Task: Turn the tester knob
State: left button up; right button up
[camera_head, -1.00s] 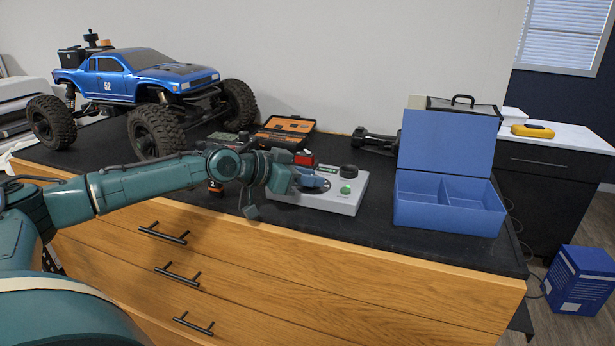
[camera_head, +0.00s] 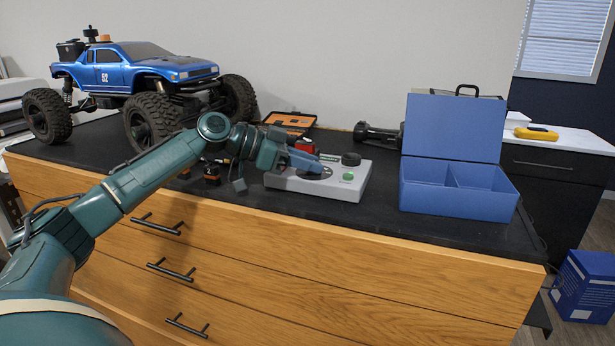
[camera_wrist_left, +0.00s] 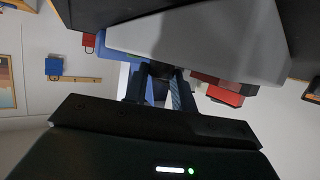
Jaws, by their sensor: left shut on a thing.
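The tester (camera_head: 343,190) is a light grey box with a green button near the front edge of the black bench top. In the left wrist view the fingers (camera_wrist_left: 160,88) reach up to the grey tester body (camera_wrist_left: 205,38), and the knob itself cannot be made out. My right gripper is not in view.
A blue crawler truck (camera_head: 130,68) stands at the left rear. An open blue divided box (camera_head: 455,202) stands right of the tester. Behind are an orange-and-black case (camera_head: 290,120), a red item (camera_head: 306,147) and a dark tool (camera_head: 375,133). Bare bench top lies in front.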

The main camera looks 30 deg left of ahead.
pick_arm(q)
jog(key=m+g+h, duration=0.1)
jog(key=m+g+h+p, duration=0.1)
jog(key=shift+w+a+r+m+g, duration=0.1)
jog(key=shift+w+r+m+g, duration=0.1)
jog(key=shift+m+g, duration=0.2)
jog(key=shift+f+m+g+h+p, duration=0.1)
jog(key=shift+m+g+h+p, duration=0.2)
jog(key=shift+m+g+p, duration=0.15)
jog(key=shift+f+m, duration=0.1)
jog(key=shift+m, duration=0.15)
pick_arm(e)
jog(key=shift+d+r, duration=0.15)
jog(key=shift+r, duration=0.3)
pick_arm(q)
jog(key=shift+g, duration=0.25)
jog(key=o, duration=1)
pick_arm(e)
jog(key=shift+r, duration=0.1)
pick_arm(q)
notch_tip(320, 180, up, 9)
jog(key=shift+r, duration=0.5)
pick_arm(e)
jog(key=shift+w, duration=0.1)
